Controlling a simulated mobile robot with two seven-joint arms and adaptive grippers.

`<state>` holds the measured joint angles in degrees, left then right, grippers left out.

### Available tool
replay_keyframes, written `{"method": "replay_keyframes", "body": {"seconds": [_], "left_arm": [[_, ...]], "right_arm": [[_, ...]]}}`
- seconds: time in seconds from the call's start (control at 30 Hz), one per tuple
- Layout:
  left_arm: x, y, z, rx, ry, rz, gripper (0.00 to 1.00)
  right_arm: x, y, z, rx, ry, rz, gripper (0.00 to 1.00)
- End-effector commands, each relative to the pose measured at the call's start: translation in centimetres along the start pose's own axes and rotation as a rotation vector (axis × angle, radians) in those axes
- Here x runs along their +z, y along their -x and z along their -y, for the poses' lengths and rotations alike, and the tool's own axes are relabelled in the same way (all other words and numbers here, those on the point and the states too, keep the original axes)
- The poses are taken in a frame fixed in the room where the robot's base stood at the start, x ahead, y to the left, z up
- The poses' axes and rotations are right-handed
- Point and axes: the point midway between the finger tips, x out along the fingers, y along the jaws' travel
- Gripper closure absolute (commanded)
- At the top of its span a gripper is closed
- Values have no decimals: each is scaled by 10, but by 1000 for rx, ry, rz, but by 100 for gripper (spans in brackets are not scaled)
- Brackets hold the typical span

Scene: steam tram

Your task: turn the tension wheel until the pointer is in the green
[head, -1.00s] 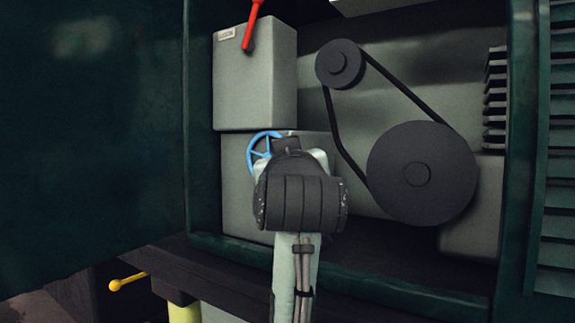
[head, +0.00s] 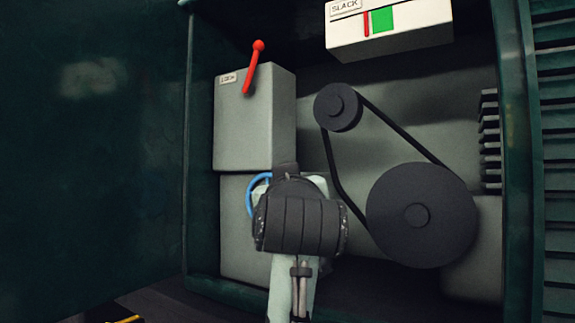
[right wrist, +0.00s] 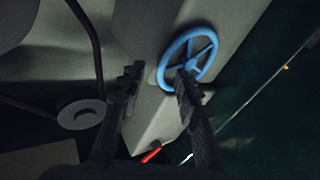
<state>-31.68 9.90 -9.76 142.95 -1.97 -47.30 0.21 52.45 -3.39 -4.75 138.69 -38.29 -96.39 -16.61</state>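The blue tension wheel (head: 257,190) is on the front of the lower grey box, mostly hidden behind my right arm in the head view. In the right wrist view the spoked wheel (right wrist: 206,50) shows more fully. My right gripper (right wrist: 156,75) is open at it, fingers apart; one finger overlaps the spokes and the other is outside the rim. Contact cannot be told. The white gauge (head: 400,38), labelled SLACK, is at the top. Its red pointer (head: 366,24) stands just left of the green patch (head: 382,20). My left gripper is not in view.
A red lever (head: 252,68) is on the upper grey box (head: 250,125), above the wheel. A belt (head: 400,132) runs over a small pulley (head: 338,106) and a large pulley (head: 440,215) to the right. A dark green panel (head: 90,170) fills the left.

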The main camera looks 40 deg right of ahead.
Motion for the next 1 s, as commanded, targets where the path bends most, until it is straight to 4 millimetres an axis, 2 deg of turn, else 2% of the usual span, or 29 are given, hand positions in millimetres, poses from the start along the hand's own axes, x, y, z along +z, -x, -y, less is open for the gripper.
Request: {"method": "replay_keyframes", "body": {"seconds": [0.03,0.2,0.4,0.57,1.0], "left_arm": [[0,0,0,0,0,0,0],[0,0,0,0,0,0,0],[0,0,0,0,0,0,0],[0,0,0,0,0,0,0],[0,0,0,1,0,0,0]], "right_arm": [[-12,0,-3,1,-5,-5,67],[-43,-2,-9,0,-4,-2,67],[-69,-4,-14,1,-2,0,67],[-76,-4,-15,1,0,1,67],[-76,-4,-15,0,-1,1,67]]}}
